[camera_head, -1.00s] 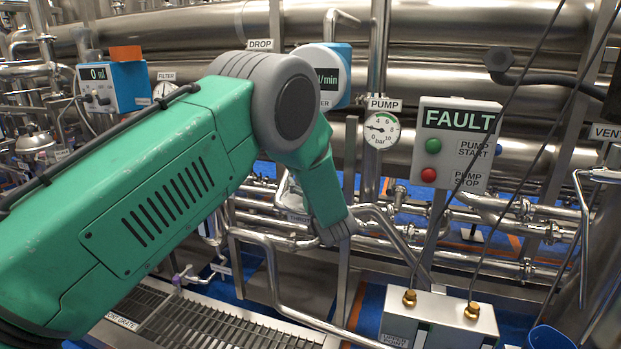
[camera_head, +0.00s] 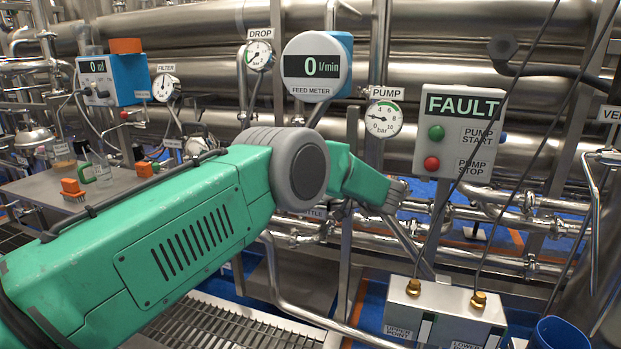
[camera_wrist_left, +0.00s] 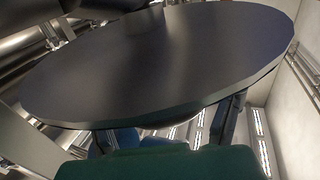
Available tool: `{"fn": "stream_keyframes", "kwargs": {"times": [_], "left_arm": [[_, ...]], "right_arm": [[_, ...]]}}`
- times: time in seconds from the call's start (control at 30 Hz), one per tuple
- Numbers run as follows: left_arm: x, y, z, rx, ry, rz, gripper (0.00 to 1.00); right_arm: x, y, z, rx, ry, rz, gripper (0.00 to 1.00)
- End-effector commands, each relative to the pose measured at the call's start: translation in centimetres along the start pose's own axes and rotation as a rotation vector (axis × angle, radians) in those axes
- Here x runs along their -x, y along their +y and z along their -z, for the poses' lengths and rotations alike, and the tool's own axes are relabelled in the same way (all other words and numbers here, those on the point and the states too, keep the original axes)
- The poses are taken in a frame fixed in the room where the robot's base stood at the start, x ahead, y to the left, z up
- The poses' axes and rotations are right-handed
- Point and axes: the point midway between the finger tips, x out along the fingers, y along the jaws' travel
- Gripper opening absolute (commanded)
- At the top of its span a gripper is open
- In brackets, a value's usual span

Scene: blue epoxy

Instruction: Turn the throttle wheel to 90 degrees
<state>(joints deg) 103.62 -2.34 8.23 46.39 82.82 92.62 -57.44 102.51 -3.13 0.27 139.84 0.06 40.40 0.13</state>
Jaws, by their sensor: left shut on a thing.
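The throttle wheel cannot be made out in the head view; a label ending in "TTLE" (camera_head: 313,212) shows beside my green left arm, which covers the area around it. My left gripper (camera_head: 396,197) shows only as a grey end of the arm, at the pipes below the pump gauge; its fingertips are hidden. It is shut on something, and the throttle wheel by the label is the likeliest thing. In the left wrist view a large dark disc (camera_wrist_left: 160,65) fills most of the picture; I cannot tell what it is. My right gripper is not in view.
The feed meter (camera_head: 317,66) reads 0 l/min. The pump gauge (camera_head: 383,119) and the FAULT panel (camera_head: 459,135) stand just above the arm's end. Pipes run close behind.

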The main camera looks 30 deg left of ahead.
Motion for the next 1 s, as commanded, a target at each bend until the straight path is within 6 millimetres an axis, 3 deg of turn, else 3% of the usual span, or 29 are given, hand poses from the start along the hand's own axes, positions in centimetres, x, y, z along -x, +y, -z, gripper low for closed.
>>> {"fn": "stream_keyframes", "kwargs": {"times": [0.03,0.47,0.5,0.53,0.83,1.0], "left_arm": [[0.1,-0.1,-0.7,-0.007,-0.007,0.005,0.44],[0.1,-0.1,-0.6,-0.008,-0.007,0.013,0.44],[0.1,-0.1,-0.6,-0.008,-0.007,0.013,0.80],[0.1,-0.1,-0.5,-0.007,-0.006,0.013,0.91],[0.1,-0.1,-0.1,-0.002,-0.002,0.013,0.91],[1.9,0.0,-0.1,-0.001,-0.002,0.012,0.91]], "right_arm": [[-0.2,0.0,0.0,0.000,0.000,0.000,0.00],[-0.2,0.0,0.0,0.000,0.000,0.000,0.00],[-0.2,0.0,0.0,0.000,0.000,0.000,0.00],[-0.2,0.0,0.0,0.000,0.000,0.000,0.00],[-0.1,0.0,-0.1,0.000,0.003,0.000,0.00],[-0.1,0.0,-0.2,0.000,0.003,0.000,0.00]]}}
